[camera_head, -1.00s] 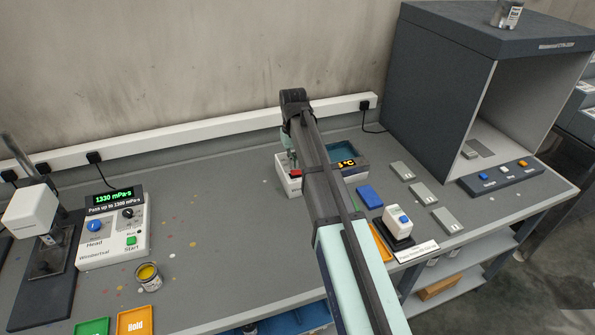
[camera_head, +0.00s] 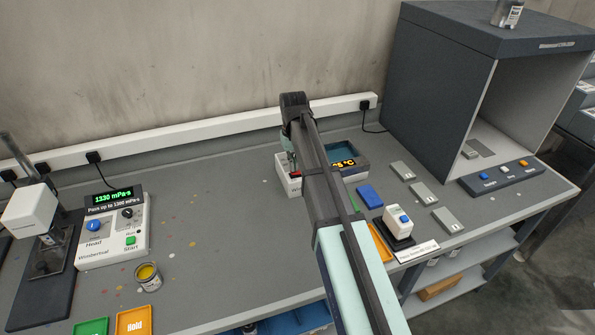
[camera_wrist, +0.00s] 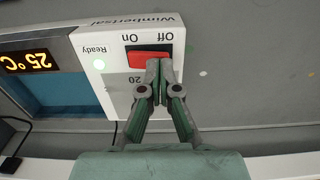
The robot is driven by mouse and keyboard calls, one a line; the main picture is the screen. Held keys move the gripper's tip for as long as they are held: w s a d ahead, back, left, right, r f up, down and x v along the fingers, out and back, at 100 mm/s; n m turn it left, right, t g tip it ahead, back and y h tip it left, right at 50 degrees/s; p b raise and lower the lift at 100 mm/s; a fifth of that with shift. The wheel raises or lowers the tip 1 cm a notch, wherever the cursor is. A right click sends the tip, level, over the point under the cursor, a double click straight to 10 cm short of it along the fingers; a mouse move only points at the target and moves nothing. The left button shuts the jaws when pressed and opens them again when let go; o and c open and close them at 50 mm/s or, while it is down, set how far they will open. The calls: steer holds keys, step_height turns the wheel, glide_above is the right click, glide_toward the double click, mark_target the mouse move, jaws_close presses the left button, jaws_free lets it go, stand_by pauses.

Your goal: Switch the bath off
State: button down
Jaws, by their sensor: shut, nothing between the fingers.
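The bath is a white control box (camera_head: 289,189) joined to a blue-lined basin (camera_head: 352,149) at the back middle of the bench. Its amber display (camera_wrist: 27,62) reads 25 °C in the wrist view. The box's red rocker switch (camera_wrist: 140,59) has upside-down labels: On beside its left part, Off beside its right part.
My arm hides part of the bath in the head view. Right of it lie a blue block (camera_head: 369,197), grey plates (camera_head: 424,193) and a small white device (camera_head: 398,219). A viscometer (camera_head: 115,231) and paint can (camera_head: 148,277) stand left. The bench between is mostly clear.

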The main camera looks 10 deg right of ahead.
steer(key=shift+f, duration=0.6)
stand_by(0.4)
steer(key=shift+r+p, duration=2.1)
steer(key=shift+r, duration=1.45)
